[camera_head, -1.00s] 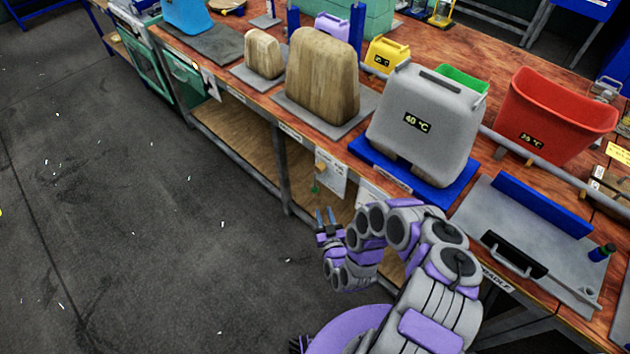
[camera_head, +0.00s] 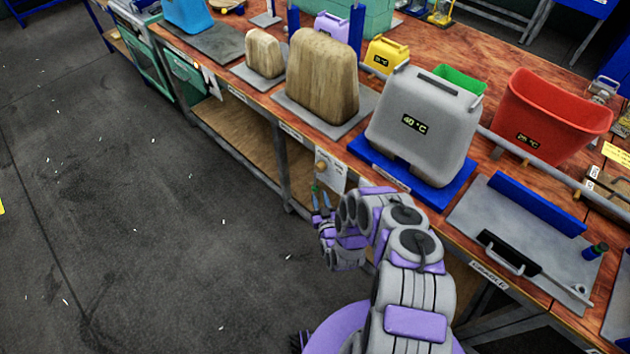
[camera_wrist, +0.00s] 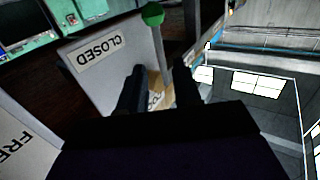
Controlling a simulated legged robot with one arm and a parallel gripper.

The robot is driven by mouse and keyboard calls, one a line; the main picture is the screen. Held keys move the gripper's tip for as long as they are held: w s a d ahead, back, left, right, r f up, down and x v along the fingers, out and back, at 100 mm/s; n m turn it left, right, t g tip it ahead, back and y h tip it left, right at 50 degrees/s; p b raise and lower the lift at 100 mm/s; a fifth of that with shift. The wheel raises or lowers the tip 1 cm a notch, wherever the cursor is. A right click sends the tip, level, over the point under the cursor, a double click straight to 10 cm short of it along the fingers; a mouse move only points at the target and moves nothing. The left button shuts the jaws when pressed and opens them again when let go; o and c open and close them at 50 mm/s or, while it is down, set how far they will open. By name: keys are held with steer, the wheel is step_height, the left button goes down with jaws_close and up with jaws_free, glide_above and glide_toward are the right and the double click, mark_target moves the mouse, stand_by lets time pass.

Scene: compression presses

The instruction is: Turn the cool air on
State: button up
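A small lever with a round green knob (camera_wrist: 152,14) stands just past my fingertips in the wrist view. In the head view the green knob (camera_head: 314,189) shows near the bench's lower front edge. A white plate marked "CLOSED" (camera_wrist: 98,52) is left of the lever in the wrist view. A tan block (camera_wrist: 156,88) shows behind the fingers. My gripper (camera_head: 321,200) is open and empty, its two fingers apart, also seen in the wrist view (camera_wrist: 159,80). The knob is beyond the fingers, not between them. Whether they touch it cannot be told.
The wooden bench carries a grey container reading 40 °C (camera_head: 425,120), a red bin (camera_head: 556,110) and tan moulded blocks (camera_head: 323,75). A metal plate with a black handle (camera_head: 510,252) lies at the right. Open dark floor (camera_head: 130,200) is at the left.

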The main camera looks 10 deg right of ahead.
mark_target(315, 186)
steer(key=w+b, duration=0.1)
steer(key=w, duration=0.7)
steer(key=shift+w+a+b, duration=0.15)
steer(key=shift+w+b, duration=0.2)
jaws_close()
